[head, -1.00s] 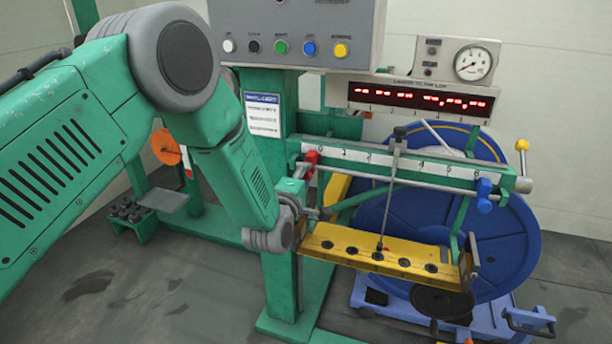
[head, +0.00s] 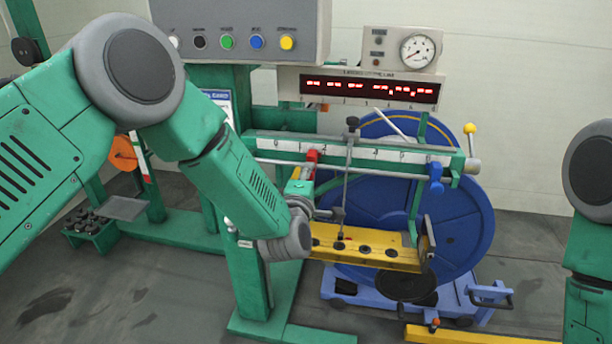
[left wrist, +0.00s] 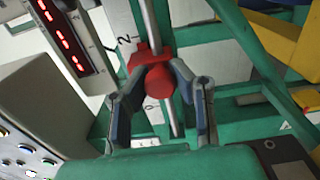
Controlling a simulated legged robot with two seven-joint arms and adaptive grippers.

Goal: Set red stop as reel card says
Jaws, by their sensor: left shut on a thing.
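The red stop (head: 311,160) sits on the rail with the white number scale (head: 385,155). In the left wrist view my left gripper (left wrist: 158,78) is shut on the red stop (left wrist: 158,82), one finger on each side. There the stop stands between the scale's 0 and 2. The blue stop (head: 436,178) is further right on the rail. An upright rod with a black top (head: 351,135) stands between the stops. A card with a blue header (head: 219,98) is partly hidden behind my left arm, its text unreadable. My right gripper is out of the head view.
A button box (head: 240,30) is above left, with a red display (head: 370,88) and a dial (head: 417,51) to its right. The yellow tray (head: 370,248) with dark holes lies below the rail. The large blue reel (head: 460,225) stands behind.

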